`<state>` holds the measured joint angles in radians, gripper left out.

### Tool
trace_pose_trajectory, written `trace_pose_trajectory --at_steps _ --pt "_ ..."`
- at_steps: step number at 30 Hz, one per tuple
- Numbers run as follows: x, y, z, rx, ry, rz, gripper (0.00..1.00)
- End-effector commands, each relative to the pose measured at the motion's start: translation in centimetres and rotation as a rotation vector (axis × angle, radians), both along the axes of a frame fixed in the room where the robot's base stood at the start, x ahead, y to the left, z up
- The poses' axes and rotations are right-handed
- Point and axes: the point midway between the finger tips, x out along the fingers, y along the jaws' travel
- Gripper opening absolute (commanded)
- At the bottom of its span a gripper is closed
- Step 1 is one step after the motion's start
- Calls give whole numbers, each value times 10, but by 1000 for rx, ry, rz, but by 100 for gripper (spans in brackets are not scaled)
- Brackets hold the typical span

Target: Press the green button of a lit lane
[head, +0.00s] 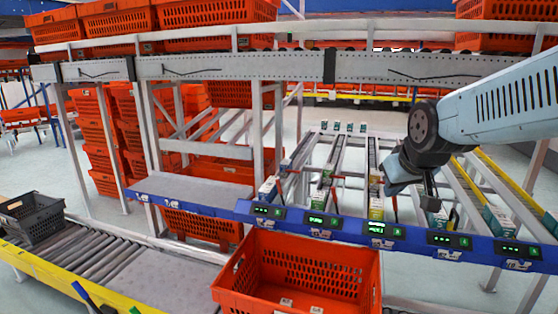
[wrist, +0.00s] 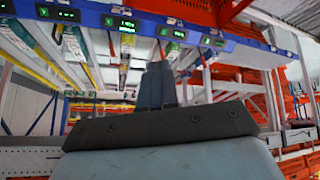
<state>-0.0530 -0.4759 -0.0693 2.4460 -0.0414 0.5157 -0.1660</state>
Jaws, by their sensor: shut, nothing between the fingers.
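A blue rail (head: 350,233) carries a row of small dark lane displays, each with a small green button at its right end. The third display from the left (head: 376,228) shows the brightest green, with two lines of text. The second display (head: 316,219) also shows bright text; the others show dimmer marks. The third display's green button (head: 397,231) is small. My gripper (head: 431,203) is shut and empty, above and behind the rail near the fourth display (head: 441,239), apart from the buttons. In the wrist view, my shut fingers (wrist: 157,68) point toward the rail (wrist: 150,26), which appears upside down.
Sloping lanes with small boxes (head: 318,196) lie behind the rail. An orange tote (head: 300,275) stands in front of it. A roller conveyor (head: 90,255) with a dark crate (head: 33,218) is at left. A grey beam (head: 240,67) crosses above, with orange totes over it.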

Motion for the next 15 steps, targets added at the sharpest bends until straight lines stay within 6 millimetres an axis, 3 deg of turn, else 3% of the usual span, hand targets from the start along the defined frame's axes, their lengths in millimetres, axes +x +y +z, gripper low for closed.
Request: trace_pose_trajectory --at_steps 3,9,15 --pt "-40 3 8 34 42 -43 0" --pt "-97 9 11 77 117 -109 0" --pt "-125 12 10 93 157 -143 0"
